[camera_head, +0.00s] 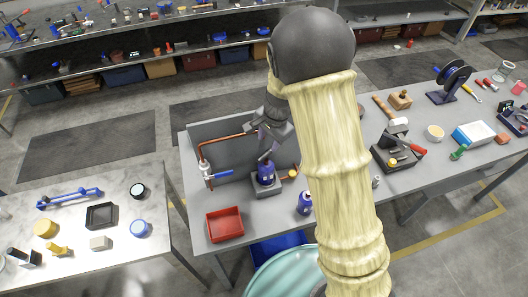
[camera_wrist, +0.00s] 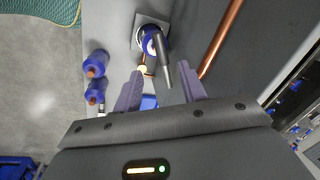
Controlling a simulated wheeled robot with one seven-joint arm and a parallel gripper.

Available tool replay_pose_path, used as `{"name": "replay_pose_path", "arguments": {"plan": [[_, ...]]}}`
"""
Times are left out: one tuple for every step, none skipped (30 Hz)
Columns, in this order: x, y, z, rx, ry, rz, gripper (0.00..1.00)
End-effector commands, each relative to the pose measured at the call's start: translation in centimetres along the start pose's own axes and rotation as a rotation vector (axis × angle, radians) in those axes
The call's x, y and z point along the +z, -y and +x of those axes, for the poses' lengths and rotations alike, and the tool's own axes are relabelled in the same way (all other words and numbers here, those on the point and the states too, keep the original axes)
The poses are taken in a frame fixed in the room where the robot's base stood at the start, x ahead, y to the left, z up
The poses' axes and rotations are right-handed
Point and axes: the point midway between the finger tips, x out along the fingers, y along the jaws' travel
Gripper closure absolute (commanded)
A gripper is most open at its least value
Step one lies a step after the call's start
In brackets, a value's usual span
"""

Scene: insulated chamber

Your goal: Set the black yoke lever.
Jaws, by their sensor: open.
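The black yoke lever (camera_wrist: 162,58) shows in the wrist view as a dark, tapered bar. It rises from a blue-and-white body (camera_wrist: 149,42) on a pale square base. In the head view the blue body (camera_head: 265,174) stands on a grey block on the bench, and the lever at its top is small and partly hidden by my gripper (camera_head: 268,128). My gripper also shows in the wrist view (camera_wrist: 160,70), with its two purple-grey fingers apart. The lever's free end appears between the fingertips; I cannot tell whether they touch it.
A copper pipe (camera_head: 228,138) with a blue-handled valve (camera_head: 219,174) runs beside the body, against a grey back panel. A red tray (camera_head: 225,225) lies at front left. A blue bottle (camera_head: 305,203) stands to the right. My arm covers part of the bench.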

Motion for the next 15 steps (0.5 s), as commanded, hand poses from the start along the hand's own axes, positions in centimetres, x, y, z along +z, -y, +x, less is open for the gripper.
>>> {"name": "replay_pose_path", "arguments": {"plan": [[0.1, -0.1, 0.8, 0.005, 0.003, 0.0, 0.59], [0.0, -0.1, 1.3, 0.004, 0.002, 0.0, 0.59], [0.0, -0.1, 1.9, 0.004, 0.003, 0.001, 0.59], [0.1, -0.1, 2.5, 0.004, 0.003, 0.0, 0.59], [0.1, -0.1, 2.9, 0.004, 0.002, -0.001, 0.59], [0.1, -0.1, 3.6, 0.004, 0.003, 0.0, 0.59], [0.1, 0.0, 4.0, 0.004, 0.002, -0.001, 0.59], [0.1, 0.0, 4.5, 0.003, 0.003, -0.001, 0.59], [0.0, -0.1, 5.1, 0.003, 0.002, 0.0, 0.59], [0.0, -0.1, 5.5, 0.003, 0.002, 0.0, 0.59], [0.1, -0.1, 6.0, 0.004, 0.003, 0.0, 0.59], [0.1, -0.1, 6.6, 0.004, 0.002, 0.0, 0.59], [0.0, -0.1, 7.0, 0.003, 0.002, 0.0, 0.59], [0.0, -0.1, 7.4, 0.003, 0.003, 0.0, 0.59], [0.0, 0.0, 7.8, 0.002, 0.001, 0.0, 0.59]]}}
